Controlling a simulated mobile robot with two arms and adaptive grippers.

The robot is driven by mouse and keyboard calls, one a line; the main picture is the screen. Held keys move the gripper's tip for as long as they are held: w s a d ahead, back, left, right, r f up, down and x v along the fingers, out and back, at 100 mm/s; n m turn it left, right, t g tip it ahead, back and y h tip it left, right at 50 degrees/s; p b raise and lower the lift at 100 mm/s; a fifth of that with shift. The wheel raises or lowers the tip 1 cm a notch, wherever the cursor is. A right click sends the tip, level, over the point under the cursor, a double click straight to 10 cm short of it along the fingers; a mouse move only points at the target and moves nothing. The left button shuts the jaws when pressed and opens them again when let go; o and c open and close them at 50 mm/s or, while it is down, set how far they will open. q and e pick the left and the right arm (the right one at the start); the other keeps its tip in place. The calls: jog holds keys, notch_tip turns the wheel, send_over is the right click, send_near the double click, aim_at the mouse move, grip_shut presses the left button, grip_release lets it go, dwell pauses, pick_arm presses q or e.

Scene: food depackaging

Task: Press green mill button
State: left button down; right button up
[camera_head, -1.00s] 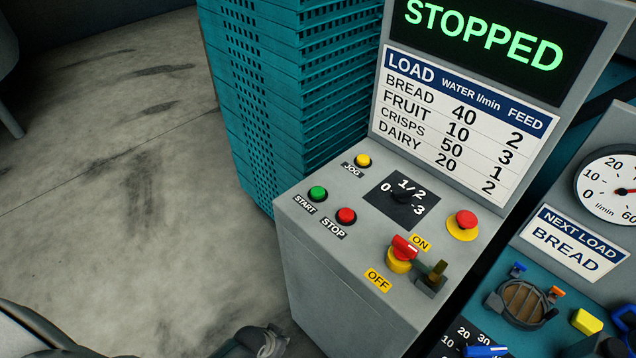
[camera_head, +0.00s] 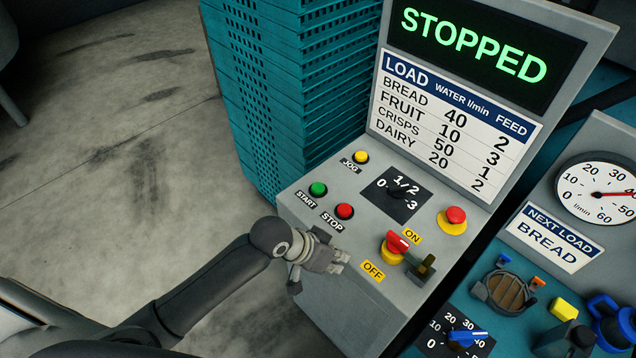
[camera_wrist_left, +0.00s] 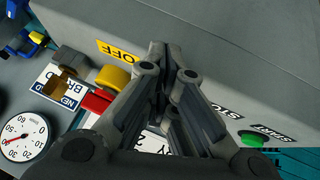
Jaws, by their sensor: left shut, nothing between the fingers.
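The green START button (camera_head: 318,189) sits at the left of the grey control panel (camera_head: 350,225), beside the red STOP button (camera_head: 345,211). My left gripper (camera_head: 341,262) is shut and empty, near the panel's front edge, to the front of the STOP label and apart from the green button. In the left wrist view the shut fingers (camera_wrist_left: 168,75) fill the middle. The green button (camera_wrist_left: 251,139) shows there at the lower right, and the STOP button is hidden behind the fingers. The display (camera_head: 472,45) reads STOPPED. My right gripper is not in view.
The yellow JOG button (camera_head: 361,157), selector dial (camera_head: 398,193), red emergency stop (camera_head: 454,217) and red-and-yellow ON/OFF switch (camera_head: 396,247) share the panel. Teal stacked crates (camera_head: 270,100) stand behind left. A flow gauge (camera_head: 600,194) is at right. Open floor (camera_head: 100,170) lies left.

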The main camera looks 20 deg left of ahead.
pick_arm(q)
jog(key=shift+h, duration=0.4)
jog(key=w, duration=0.2)
jog(key=w+r, duration=0.1)
jog(key=w, duration=0.2)
jog(key=shift+r, duration=0.1)
jog(key=shift+n, duration=0.5)
jog(key=w, duration=0.2)
jog(key=w+a+r, duration=0.2)
jog(key=w, duration=0.1)
jog(key=shift+w+a+r, duration=0.15)
jog(key=shift+w+a, duration=0.05)
jog(key=shift+w, duration=0.1)
jog(key=w+a+r+n+t, duration=0.2)
jog(key=w+a+r+n, duration=0.1)
jog(key=w+a+r, duration=0.4)
jog(key=w+a, duration=0.2)
jog(key=w, duration=0.1)
jog(key=shift+w+a+r+n, duration=0.3)
jog(key=shift+w+r, duration=0.05)
jog(key=shift+w, duration=0.05)
jog(key=shift+f, duration=0.15)
jog(key=b, duration=0.6)
send_over(316, 184)
notch_tip(316, 184, down, 8)
jog(key=shift+r, duration=0.2)
jog(key=shift+f+b, duration=0.4)
jog(key=shift+f, duration=0.1)
jog(key=shift+f, duration=0.4)
